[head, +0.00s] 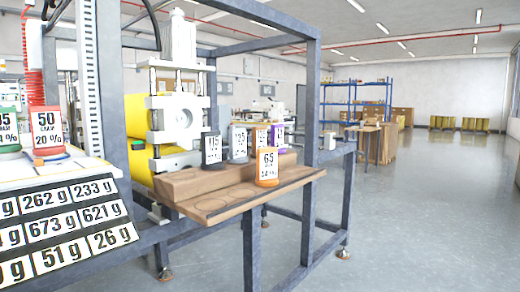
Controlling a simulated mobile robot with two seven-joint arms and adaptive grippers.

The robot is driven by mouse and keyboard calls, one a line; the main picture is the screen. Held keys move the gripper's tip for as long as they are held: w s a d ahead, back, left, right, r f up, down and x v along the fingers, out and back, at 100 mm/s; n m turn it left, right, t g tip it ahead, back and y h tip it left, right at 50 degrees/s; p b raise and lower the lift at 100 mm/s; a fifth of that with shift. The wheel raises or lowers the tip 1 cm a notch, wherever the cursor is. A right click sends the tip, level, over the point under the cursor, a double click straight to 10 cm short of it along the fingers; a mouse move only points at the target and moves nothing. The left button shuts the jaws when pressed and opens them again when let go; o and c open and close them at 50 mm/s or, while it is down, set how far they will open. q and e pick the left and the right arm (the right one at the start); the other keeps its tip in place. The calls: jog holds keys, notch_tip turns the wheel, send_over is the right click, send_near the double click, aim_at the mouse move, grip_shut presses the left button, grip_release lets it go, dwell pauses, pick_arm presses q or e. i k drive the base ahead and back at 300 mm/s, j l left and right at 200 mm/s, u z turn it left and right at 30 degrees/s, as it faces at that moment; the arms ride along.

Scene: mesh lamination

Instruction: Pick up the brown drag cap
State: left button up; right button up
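Several labelled caps stand on a stepped wooden rack at the frame's right side. A brownish-orange cap (260,134) stands in the back row, partly hidden by its neighbours, and is likely the brown drag cap. An orange cap (267,167) marked 65 stands alone on the lower front step. A black cap (211,150), a grey-blue cap (238,144) and a purple cap (277,137) share the back row. Neither of my grippers is in view.
The wooden rack (215,207) sits on a grey metal frame (255,250) with an upright post at right. A red cap (47,130) and a green cap (8,132) stand at left above a board of gram labels (62,228). Open floor (420,220) lies right.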

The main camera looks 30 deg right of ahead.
aim_at(259, 133)
jog(key=i+l, duration=0.15)
jog(key=l, duration=0.2)
jog(key=i+l, duration=0.15)
jog(key=l, duration=0.15)
jog(key=i+l, duration=0.15)
jog(key=l, duration=0.2)
jog(key=i+l+u, duration=0.1)
jog(key=l, duration=0.25)
jog(key=i+l, duration=0.15)
jog(key=l, duration=0.2)
jog(key=i+l, duration=0.15)
jog(key=l, duration=0.15)
